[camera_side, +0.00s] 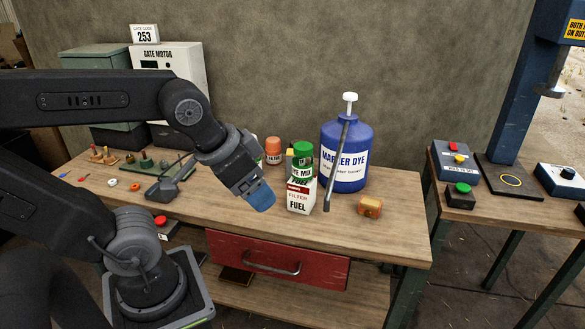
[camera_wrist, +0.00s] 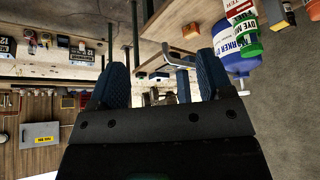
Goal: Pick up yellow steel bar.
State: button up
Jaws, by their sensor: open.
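I cannot make out a clearly yellow steel bar in either view. A thin grey rod (camera_side: 337,165) runs slantwise down the front of the blue dye jug. My gripper (camera_side: 262,200) hangs above the bench, left of the fuel carton. Its blue fingers stand apart in the wrist view (camera_wrist: 160,75), with nothing held between them.
A white fuel carton (camera_side: 299,197), a green-capped bottle (camera_side: 302,160), an orange-topped container (camera_side: 273,150) and the blue jug (camera_side: 347,155) stand right of my gripper. A red drawer (camera_side: 278,262) is below. A second table (camera_side: 500,212) bears a press and control boxes. The front bench is mostly clear.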

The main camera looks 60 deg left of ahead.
jog(key=n+g+y, duration=0.2)
jog(key=n+y, duration=0.1)
jog(key=n, duration=0.6)
send_over(292, 152)
jog(key=s+d, duration=0.5)
jog(key=d, duration=0.8)
jog(key=f, duration=0.3)
jog(key=shift+s+a, duration=0.2)
jog(key=w+a+f, duration=0.1)
jog(key=a+f, duration=0.2)
jog(key=f, duration=0.1)
jog(key=w+a+f+n, duration=0.1)
jog(key=w+a+f, duration=0.1)
jog(key=a+f, duration=0.2)
jog(key=w+a+f+n+g, duration=0.1)
jog(key=a+f, duration=0.3)
jog(key=shift+w+a+f+y, duration=0.15)
jog(key=shift+w+a+y, duration=0.1)
jog(key=shift+w+y, duration=0.05)
jog(key=shift+x, duration=3.15)
jog(key=shift+w, duration=0.15)
